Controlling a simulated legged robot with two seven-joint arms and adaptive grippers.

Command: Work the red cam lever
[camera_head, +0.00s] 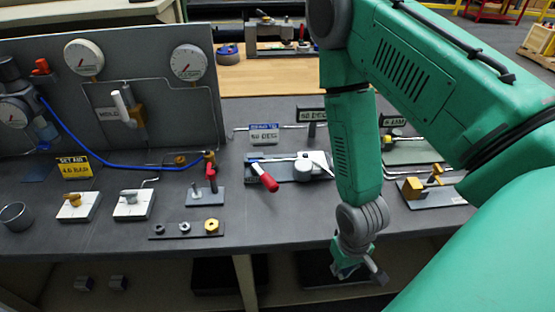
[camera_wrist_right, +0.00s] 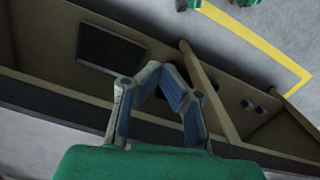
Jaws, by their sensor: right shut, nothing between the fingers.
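The red cam lever (camera_head: 265,178) slants down toward the bench front from a grey clamp fixture (camera_head: 303,168) in the middle of the workbench. My right gripper (camera_head: 352,272) hangs in front of the bench edge, to the right of the lever and nearer me, apart from it. In the right wrist view my right gripper (camera_wrist_right: 160,70) has its fingers meeting at the tips with nothing between them. The lever does not show in that view. My left gripper is in neither view.
A smaller red-handled valve (camera_head: 211,175) stands left of the lever. A plate with several nuts (camera_head: 187,229) lies near the bench front. A panel with gauges (camera_head: 140,95) stands at left. My right arm hides part of the bench. The front strip below the lever is clear.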

